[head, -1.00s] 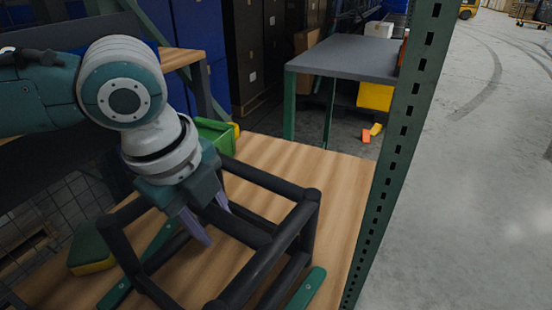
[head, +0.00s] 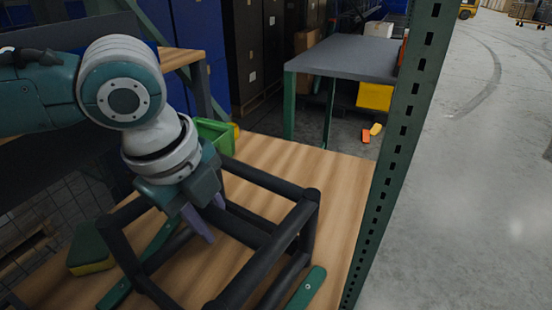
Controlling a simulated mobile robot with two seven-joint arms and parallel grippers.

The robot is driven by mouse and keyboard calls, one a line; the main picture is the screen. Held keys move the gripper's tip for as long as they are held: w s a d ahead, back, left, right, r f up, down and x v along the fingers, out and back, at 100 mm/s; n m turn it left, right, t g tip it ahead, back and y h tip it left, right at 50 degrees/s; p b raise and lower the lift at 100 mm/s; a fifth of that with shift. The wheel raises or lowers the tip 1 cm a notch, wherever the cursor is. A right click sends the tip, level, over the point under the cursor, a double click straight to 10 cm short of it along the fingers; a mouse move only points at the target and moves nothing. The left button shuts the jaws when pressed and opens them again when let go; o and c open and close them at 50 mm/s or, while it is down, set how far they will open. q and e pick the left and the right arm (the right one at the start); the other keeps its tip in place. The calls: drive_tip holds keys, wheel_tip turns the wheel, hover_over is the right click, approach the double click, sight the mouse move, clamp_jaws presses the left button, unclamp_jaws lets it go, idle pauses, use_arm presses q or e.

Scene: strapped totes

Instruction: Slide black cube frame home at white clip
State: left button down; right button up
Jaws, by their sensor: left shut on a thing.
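The black cube frame (head: 266,262), made of thick dark bars, stands on the wooden table top (head: 338,185). My left gripper (head: 209,222) reaches down from the upper left with purple fingers. It is shut on a bar on the frame's far left side, and its wrist hides part of that bar. I cannot make out the white clip in this view. My right gripper is not in view.
Green strips (head: 307,288) lie on the table beside and under the frame. A green and yellow block (head: 91,250) is at the left, and a green bin (head: 217,134) stands behind the gripper. A green perforated post (head: 396,150) rises at the right table edge.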

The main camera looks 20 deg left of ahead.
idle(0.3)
use_arm(q)
drive_tip(key=c, duration=0.6)
unclamp_jaws()
drive_tip(key=p+v, duration=0.2)
drive_tip(key=v, duration=0.8)
drive_tip(key=shift+a, duration=0.1)
